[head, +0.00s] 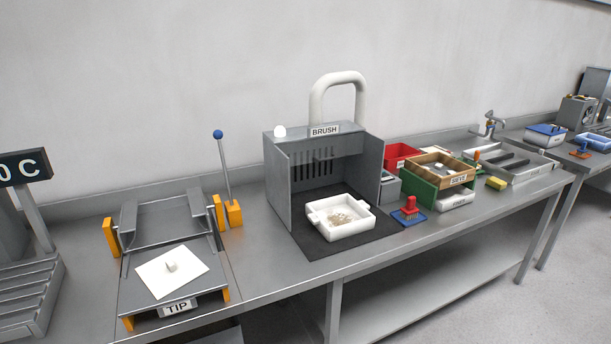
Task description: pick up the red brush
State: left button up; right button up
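The red brush (410,207) stands on a small blue mat (399,220) on the grey bench, near its front edge. It has a red knob-like top, with the bristle side down. It is to the right of the black mat and the booth labelled BRUSH. Nothing covers it. Neither of my grippers shows in the head view.
The grey BRUSH booth (277,190) stands left of the brush, with a white handled tray (369,224) on its black mat (318,246). The wooden-framed sieve (421,158) on green supports (418,193) stands behind right. A yellow sponge (496,184) lies farther right.

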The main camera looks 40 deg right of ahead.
aim_at(409, 212)
jog(key=z, duration=2)
